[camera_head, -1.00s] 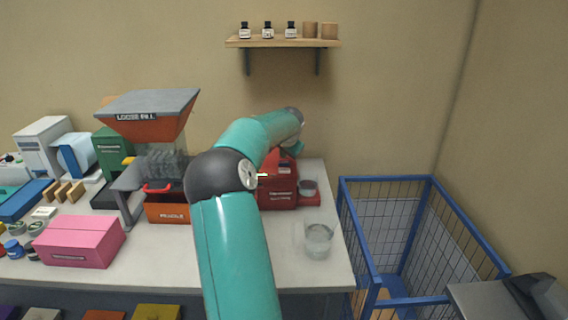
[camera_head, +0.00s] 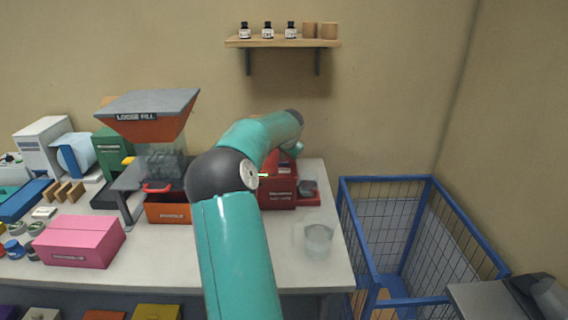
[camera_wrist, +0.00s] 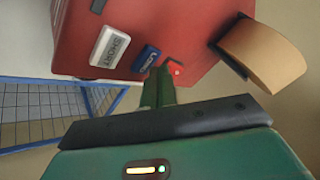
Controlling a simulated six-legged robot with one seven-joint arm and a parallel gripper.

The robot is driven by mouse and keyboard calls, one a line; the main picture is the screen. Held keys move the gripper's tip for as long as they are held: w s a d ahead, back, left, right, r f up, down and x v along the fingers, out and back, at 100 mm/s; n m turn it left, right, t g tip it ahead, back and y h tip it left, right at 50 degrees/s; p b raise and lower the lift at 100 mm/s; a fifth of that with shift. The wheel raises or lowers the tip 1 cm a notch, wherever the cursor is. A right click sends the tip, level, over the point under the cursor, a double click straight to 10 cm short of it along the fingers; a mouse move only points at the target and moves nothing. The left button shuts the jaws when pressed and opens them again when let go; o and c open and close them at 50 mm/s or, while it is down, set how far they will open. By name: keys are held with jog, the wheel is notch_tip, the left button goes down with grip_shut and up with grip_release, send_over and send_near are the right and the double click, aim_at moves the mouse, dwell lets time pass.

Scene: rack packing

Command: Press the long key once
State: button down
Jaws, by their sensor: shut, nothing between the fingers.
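The red machine (camera_head: 282,190) stands on the table behind my arm, which hides part of it. In the wrist view its red face (camera_wrist: 165,25) carries a white key marked SHORT (camera_wrist: 110,46), a blue key (camera_wrist: 146,58) with blurred pale lettering, and a small red button (camera_wrist: 174,67). The blue key appears to be the long key. My gripper (camera_wrist: 161,74) is shut and empty, its tips close to the blue key and the red button. I cannot tell whether the tips touch either one. In the head view my gripper is hidden.
A tan curved piece (camera_wrist: 270,55) sticks out beside the keys. A clear cup (camera_head: 318,240) stands at the table's right front. An orange hopper (camera_head: 150,120) and a pink box (camera_head: 80,242) are to the left. A blue wire cage (camera_head: 385,180) stands right of the table.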

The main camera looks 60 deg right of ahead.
aim_at(284, 163)
jog(key=shift+f, duration=0.55)
dwell(0.8)
jog(key=shift+r, duration=3.35)
